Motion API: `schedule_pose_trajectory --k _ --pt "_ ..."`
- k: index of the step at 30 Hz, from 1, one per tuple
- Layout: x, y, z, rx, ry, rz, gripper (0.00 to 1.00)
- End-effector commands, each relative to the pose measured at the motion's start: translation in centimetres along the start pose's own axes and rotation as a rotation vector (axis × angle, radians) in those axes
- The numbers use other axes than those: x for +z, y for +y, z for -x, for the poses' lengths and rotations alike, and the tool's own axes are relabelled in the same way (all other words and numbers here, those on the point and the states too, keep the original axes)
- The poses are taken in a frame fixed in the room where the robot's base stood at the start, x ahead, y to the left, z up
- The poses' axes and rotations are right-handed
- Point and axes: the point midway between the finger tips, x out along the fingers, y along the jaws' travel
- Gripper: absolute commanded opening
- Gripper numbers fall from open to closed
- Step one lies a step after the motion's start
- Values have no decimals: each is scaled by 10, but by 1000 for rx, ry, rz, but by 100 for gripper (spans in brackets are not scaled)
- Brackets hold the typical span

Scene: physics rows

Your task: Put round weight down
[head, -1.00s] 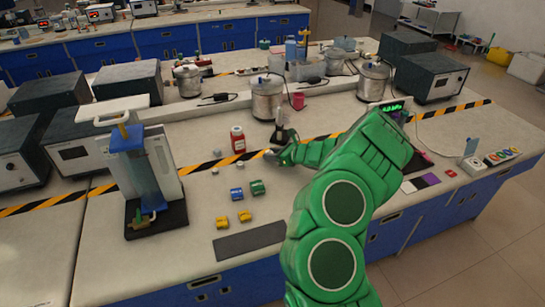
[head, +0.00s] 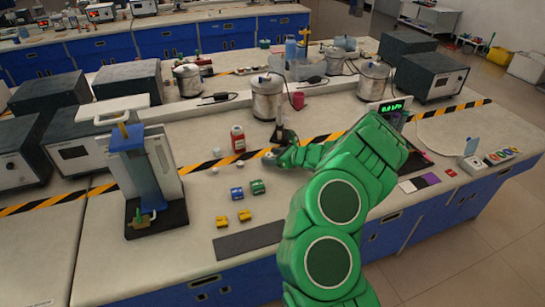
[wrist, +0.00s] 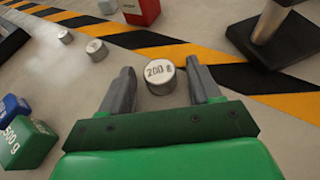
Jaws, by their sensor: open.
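A round metal weight marked 200 g (wrist: 160,76) stands upright on the bench top, between and just ahead of my gripper's fingertips (wrist: 163,80) in the wrist view. The fingers are spread, with a gap on each side of the weight. In the head view, my gripper (head: 280,154) is low over the bench near the striped tape, and the weight (head: 268,157) shows as a small pale shape at its tip. Two smaller round weights (wrist: 96,49) (wrist: 65,36) stand to the left in the wrist view.
A red-labelled jar (head: 238,140) stands behind the weights. A dark stand base (wrist: 275,37) is at the right in the wrist view. Blue, green and yellow block weights (head: 237,193) lie nearer the front. A glass apparatus (head: 150,175) stands left. A dark mat (head: 236,240) lies in front.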

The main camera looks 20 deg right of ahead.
Motion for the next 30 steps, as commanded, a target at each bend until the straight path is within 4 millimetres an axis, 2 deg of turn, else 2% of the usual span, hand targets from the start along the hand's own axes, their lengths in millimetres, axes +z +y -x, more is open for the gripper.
schedule_pose_trajectory --k 8,30 --pt "2 -1 15 -2 -1 -2 63" --pt "2 -2 90 -3 -1 0 63"
